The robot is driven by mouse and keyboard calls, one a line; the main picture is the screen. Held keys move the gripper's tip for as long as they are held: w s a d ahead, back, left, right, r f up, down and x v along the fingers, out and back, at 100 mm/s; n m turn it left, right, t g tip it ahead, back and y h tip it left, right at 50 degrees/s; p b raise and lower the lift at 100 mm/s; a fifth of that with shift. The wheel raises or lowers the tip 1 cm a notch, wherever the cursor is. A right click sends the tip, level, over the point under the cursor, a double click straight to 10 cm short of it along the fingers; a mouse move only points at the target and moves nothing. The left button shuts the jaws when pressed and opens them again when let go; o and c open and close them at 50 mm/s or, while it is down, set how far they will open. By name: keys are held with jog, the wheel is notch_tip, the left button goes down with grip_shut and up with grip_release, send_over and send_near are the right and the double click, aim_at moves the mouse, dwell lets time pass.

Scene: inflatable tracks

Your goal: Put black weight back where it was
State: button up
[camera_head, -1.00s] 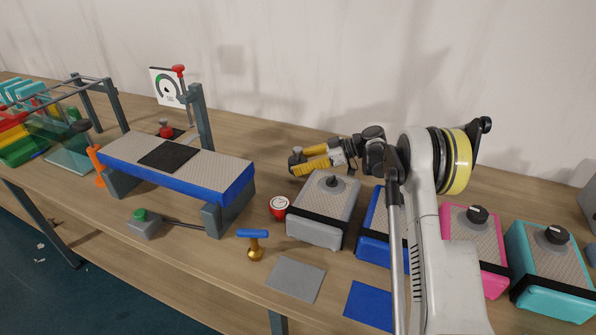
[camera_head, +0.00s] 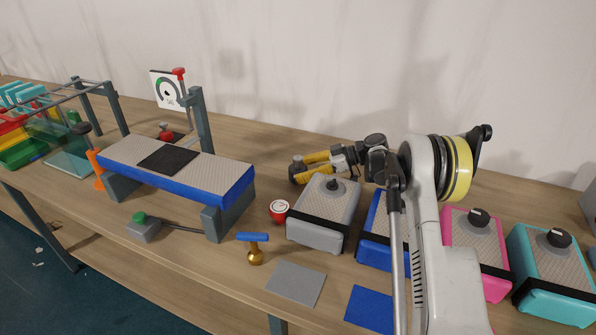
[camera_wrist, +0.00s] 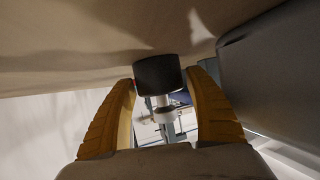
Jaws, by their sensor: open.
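The black weight (camera_wrist: 158,74) is a short dark cylinder with a pale metal stem, between my gripper's yellow fingertips in the wrist view. In the head view it is small and dark (camera_head: 297,166) at the fingertips, behind the grey box. My gripper (camera_head: 304,169) reaches left and lies low over the wooden table. In the wrist view the fingers (camera_wrist: 163,88) stand apart on either side of the weight, with a narrow gap at the right. Whether the left finger touches it is unclear. The weight's contact with the table is hard to see.
The grey box (camera_head: 322,212) with a black knob stands close in front of my gripper. Blue, pink (camera_head: 475,245) and teal (camera_head: 556,263) boxes stand to the right. A blue-sided platform (camera_head: 210,173) is at the left. Bare table (camera_head: 262,150) lies between platform and gripper.

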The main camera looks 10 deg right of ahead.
jog(key=p+v, duration=0.3)
jog(key=v, duration=0.7)
jog(key=shift+d+r, duration=0.3)
jog(key=shift+d, duration=0.05)
jog(key=shift+s+r, duration=0.15)
jog(key=shift+r, duration=0.2)
jog(key=s+a+r+m+h, duration=0.1)
jog(key=a+r, duration=0.1)
jog(key=r, duration=0.1)
jog(key=s+a+r+m+h, duration=0.1)
jog(key=s+a+r+m, duration=0.1)
jog(key=r, duration=0.1)
jog(key=s+a+r+m+h, duration=0.1)
jog(key=s+a+r, duration=0.1)
jog(key=r, duration=0.1)
jog(key=shift+a+m+h, duration=0.3)
jog(key=shift+a+h, duration=0.1)
jog(key=s+a+r+m+h, duration=0.3)
jog(key=s, duration=0.8)
jog(key=s+a+r+m+h, duration=0.2)
jog(key=s+r+m+h, duration=0.1)
jog(key=s, duration=0.7)
jog(key=s+d+f+m+t+h, duration=0.1)
jog(key=s+f+m+t+h, duration=0.2)
jog(key=s, duration=0.9)
jog(key=shift+s+d+f+m, duration=0.25)
jog(key=shift+s+f+m, duration=0.05)
jog(key=shift+f, duration=0.3)
